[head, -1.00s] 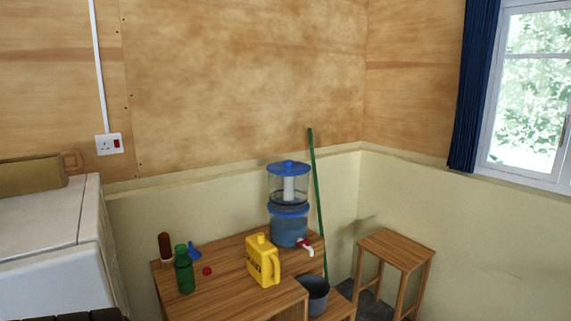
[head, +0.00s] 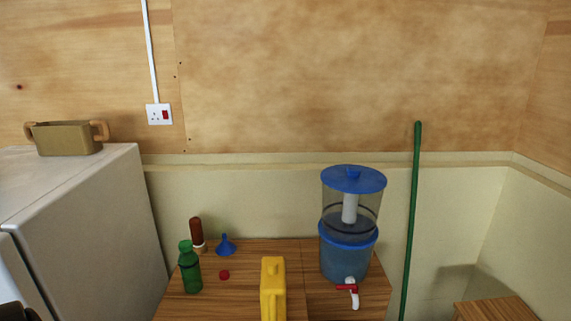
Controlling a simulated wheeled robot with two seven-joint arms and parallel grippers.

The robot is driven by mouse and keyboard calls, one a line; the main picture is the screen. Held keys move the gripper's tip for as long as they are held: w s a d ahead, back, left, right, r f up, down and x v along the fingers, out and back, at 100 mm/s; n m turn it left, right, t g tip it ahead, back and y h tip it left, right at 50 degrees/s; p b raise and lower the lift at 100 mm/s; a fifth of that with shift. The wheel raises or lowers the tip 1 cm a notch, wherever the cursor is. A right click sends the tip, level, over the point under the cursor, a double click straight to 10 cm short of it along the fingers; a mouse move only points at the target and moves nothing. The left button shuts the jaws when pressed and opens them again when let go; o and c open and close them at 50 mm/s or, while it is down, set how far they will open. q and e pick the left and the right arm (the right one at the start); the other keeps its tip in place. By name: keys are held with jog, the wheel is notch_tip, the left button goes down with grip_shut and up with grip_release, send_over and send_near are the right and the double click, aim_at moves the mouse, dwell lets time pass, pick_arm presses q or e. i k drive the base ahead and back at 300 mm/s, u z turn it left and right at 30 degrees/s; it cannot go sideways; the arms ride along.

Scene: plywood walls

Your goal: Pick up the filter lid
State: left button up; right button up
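The filter lid (head: 353,180) is a round blue disc with a small knob on top. It sits on the clear upper chamber of the water filter (head: 347,262), which stands upright at the right part of the wooden table. A white filter element shows inside the upper chamber, and a red-handled tap with a white spout is at the base. Neither of my grippers can be made out; a dark shape at the bottom left corner is too cut off to identify.
On the table (head: 245,259) stand a yellow jug (head: 273,290), a green bottle (head: 189,268), a brown-topped bottle (head: 196,232), a blue funnel (head: 225,245) and a red cap (head: 224,275). A green pole (head: 412,215) leans right of the filter. A white appliance (head: 90,215) stands left; a stool (head: 495,309) is lower right.

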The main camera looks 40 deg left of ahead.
aim_at(347, 178)
jog(key=u, duration=1)
jog(key=i, duration=0.85)
jog(key=u, duration=0.8)
